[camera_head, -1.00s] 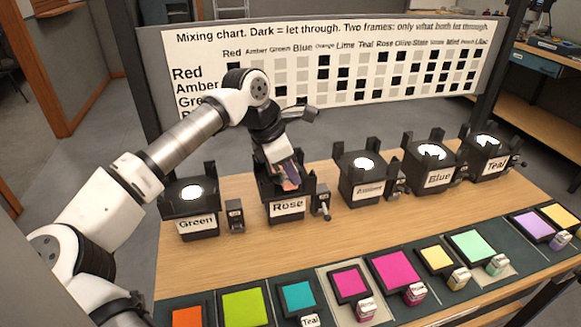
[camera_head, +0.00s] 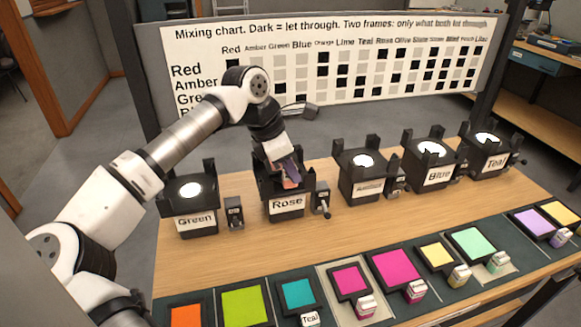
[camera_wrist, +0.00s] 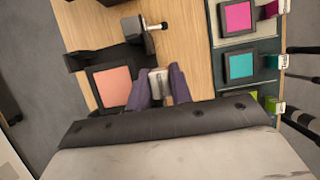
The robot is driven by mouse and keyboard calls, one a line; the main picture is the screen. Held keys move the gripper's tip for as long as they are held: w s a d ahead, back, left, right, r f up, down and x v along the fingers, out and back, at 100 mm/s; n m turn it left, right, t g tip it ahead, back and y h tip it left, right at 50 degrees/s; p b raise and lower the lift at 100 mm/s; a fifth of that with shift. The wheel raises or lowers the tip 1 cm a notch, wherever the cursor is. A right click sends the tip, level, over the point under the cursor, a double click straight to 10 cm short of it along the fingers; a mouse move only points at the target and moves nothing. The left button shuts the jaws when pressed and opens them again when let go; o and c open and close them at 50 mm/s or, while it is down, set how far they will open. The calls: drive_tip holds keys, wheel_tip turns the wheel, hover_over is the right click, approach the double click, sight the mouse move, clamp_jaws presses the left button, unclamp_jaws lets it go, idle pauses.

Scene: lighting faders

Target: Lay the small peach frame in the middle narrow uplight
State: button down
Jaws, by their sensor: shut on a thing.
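My gripper (camera_head: 288,172) is over the uplight labelled Rose (camera_head: 285,205). In the wrist view my gripper (camera_wrist: 160,88) has its purple fingers shut on the pale tab of the small peach frame (camera_wrist: 113,87). The frame is a peach square with a dark border, among the dark corner posts of the Rose uplight. Whether it rests on the uplight or hangs just above it, I cannot tell. In the head view the fingers and posts mostly hide the frame. The middle uplight (camera_head: 365,185) of the row has a label too small to read and a lit, empty top.
Uplights Green (camera_head: 195,222), Blue (camera_head: 438,176) and Teal (camera_head: 495,163) show bare lit tops. A small lever clamp (camera_head: 322,200) stands right of Rose. Coloured frames, including a magenta one (camera_head: 395,268), lie along the front. A mixing chart (camera_head: 330,60) stands behind.

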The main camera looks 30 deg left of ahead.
drive_tip(key=shift+f+b, duration=1)
drive_tip(key=shift+f, duration=0.35)
drive_tip(key=c, duration=1.2)
unclamp_jaws()
drive_tip(key=shift+o, duration=0.2)
drive_tip(key=shift+r, duration=0.1)
drive_tip(key=w+d+r+p+v, duration=0.1)
drive_tip(key=p+v, duration=0.4)
drive_tip(key=v, duration=1.5)
drive_tip(key=shift+w+d+p, duration=0.3)
drive_tip(key=shift+w+p, duration=0.05)
drive_tip(key=shift+w, duration=0.1)
drive_tip(key=shift+r, duration=0.1)
